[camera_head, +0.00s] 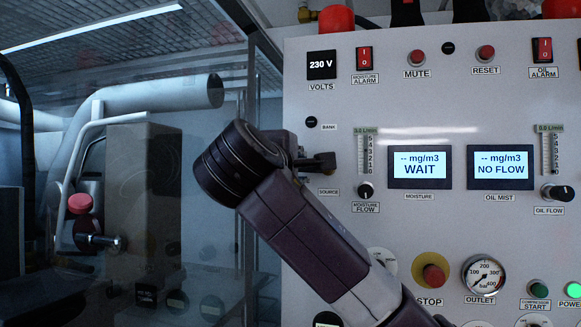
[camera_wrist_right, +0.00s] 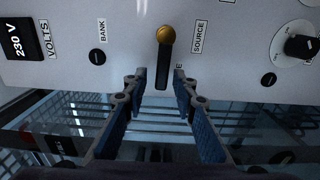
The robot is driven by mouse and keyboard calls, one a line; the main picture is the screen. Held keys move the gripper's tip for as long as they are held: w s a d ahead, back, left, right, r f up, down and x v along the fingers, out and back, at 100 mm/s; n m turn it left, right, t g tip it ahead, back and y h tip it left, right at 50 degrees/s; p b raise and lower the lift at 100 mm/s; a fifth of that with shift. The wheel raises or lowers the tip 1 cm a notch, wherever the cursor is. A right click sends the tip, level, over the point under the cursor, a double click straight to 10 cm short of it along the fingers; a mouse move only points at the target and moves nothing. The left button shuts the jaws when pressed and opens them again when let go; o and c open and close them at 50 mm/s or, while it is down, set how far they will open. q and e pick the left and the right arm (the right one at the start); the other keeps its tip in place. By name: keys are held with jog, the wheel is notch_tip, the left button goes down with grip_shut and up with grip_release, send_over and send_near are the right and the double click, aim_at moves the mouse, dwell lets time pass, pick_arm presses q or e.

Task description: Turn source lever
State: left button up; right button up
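The source lever (camera_wrist_right: 163,62) is a black bar with a brass-coloured round piece at its upper end in the right wrist view. It stands between the BANK and SOURCE labels on the light panel. My right gripper (camera_wrist_right: 157,76) is open, its two blue-padded fingers spread apart with the lever's lower end near the gap between their tips. I cannot tell whether the fingers touch the lever. In the head view my right arm and wrist cover much of this spot, and a dark lever-like part (camera_head: 322,161) shows just right of the wrist. My left gripper is not in view.
The panel (camera_head: 430,240) carries a moisture flow knob (camera_head: 365,191), displays reading WAIT (camera_head: 420,168) and NO FLOW (camera_head: 500,169), a red stop button (camera_head: 433,275) and an outlet gauge (camera_head: 484,275). Left of the panel are glass, pipes and a cabinet.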

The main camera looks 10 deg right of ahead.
jog(key=shift+f, duration=0.1)
jog(key=v, duration=1.2)
jog(key=shift+a, duration=0.15)
dwell(0.3)
